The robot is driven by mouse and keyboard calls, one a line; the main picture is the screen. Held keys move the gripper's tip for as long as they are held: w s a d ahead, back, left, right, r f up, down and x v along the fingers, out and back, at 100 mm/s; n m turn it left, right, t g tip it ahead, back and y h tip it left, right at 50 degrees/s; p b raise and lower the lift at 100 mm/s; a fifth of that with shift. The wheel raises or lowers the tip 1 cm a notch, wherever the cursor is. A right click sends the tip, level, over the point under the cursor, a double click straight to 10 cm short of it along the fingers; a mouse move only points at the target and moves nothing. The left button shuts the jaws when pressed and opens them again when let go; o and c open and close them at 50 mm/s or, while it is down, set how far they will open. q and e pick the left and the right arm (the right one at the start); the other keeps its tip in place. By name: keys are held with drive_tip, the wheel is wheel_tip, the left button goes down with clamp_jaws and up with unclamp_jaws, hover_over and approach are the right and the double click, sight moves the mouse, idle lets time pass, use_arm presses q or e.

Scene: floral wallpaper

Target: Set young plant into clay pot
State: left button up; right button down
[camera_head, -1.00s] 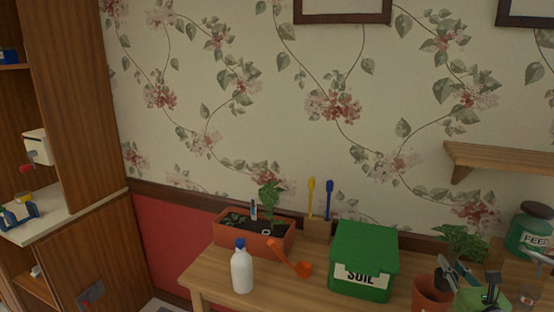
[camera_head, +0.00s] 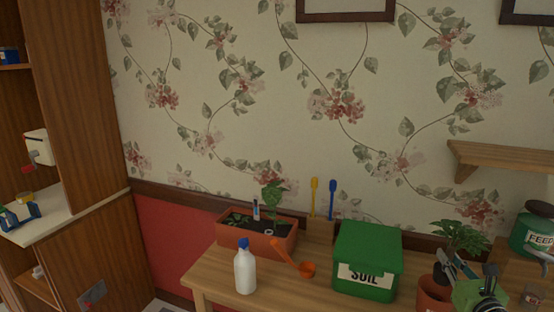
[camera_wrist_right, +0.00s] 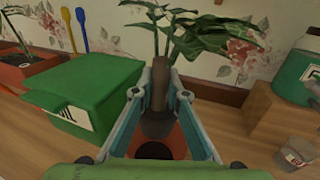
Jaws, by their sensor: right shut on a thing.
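The young plant, with broad green leaves (camera_head: 460,234), stands over the clay pot at the right of the head view. Its leaves (camera_wrist_right: 205,32) and brown lower part (camera_wrist_right: 157,88) also show in the right wrist view. My right gripper (camera_head: 447,266) is shut on that brown part. The orange clay pot (camera_head: 431,295) stands on the table, partly behind my gripper. In the wrist view, the pot (camera_wrist_right: 179,143) shows below the fingers with a dark opening. I cannot tell whether the plant's base is inside the rim. My left gripper is not in view.
A green soil box (camera_head: 368,250) stands left of the pot. An orange planter (camera_head: 230,233), white bottle (camera_head: 245,272) and orange scoop (camera_head: 307,270) are farther left.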

sight(446, 284)
drive_tip(key=shift+w+f, duration=0.1)
idle(0.5)
drive_tip(key=shift+f+b, duration=3.55)
drive_tip(key=shift+f+b, duration=1.2)
drive_tip(key=shift+f, duration=0.05)
drive_tip(key=c, duration=1.9)
unclamp_jaws()
